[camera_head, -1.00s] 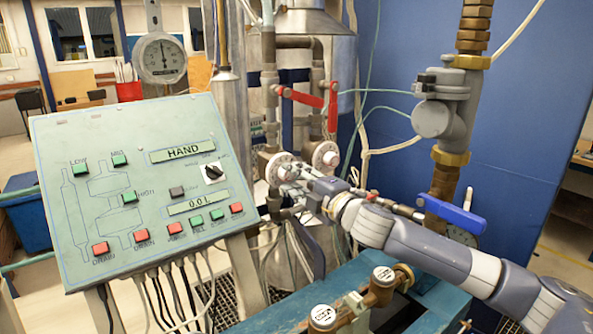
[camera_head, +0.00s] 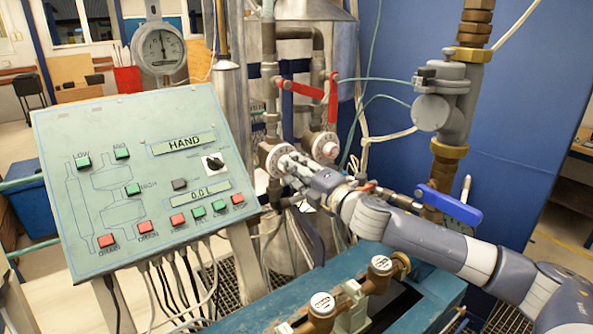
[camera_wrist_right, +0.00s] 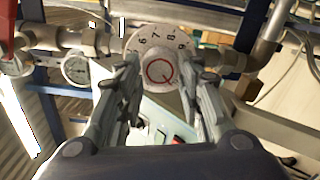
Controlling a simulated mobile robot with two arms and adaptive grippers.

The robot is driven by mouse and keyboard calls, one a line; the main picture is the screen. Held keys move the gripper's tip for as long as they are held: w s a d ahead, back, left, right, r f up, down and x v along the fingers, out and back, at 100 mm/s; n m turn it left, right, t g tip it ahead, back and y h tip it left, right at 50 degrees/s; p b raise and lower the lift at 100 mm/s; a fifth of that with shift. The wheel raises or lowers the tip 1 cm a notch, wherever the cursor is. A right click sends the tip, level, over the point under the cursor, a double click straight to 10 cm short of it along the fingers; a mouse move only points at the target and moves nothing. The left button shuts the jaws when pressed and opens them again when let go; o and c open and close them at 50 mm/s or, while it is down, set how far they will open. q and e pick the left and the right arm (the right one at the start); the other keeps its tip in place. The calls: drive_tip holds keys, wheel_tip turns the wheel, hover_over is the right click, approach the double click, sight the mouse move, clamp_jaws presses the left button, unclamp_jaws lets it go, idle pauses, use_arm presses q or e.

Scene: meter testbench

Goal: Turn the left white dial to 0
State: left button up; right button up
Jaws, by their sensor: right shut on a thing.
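The left white dial (camera_head: 274,158) is a round white disc on the pipework right of the control panel. My right gripper (camera_head: 287,164) is at its face, with fingers shut on it and hiding part of it. In the right wrist view the dial (camera_wrist_right: 160,45) shows between the two fingers of my right gripper (camera_wrist_right: 160,80). Digits from about 5 to 9 show along its upper rim, and a red ring with a red mark is at its centre. The right white dial (camera_head: 325,147) is just right of the gripper, apart from it. My left gripper is not in view.
A sloped control panel (camera_head: 90,180) with buttons and displays stands left of the dials. Red-handled valves (camera_head: 301,89) are above them. A blue valve handle (camera_head: 448,205) and thick pipe are to the right. A teal frame (camera_head: 255,325) with capped fittings is below.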

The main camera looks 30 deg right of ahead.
drive_tip(key=shift+d+r, duration=0.25)
drive_tip(key=shift+r, duration=0.15)
drive_tip(key=o, duration=0.9)
drive_tip(key=shift+w, duration=0.1)
drive_tip(key=shift+o, duration=0.8)
drive_tip(key=shift+w+a+f, duration=0.1)
drive_tip(key=shift+w+f, duration=0.1)
drive_tip(key=shift+f, duration=0.15)
drive_tip(key=s+d, duration=0.1)
drive_tip(key=s, duration=0.6)
drive_tip(key=shift+s, duration=0.25)
drive_tip(key=shift+s+f, duration=0.1)
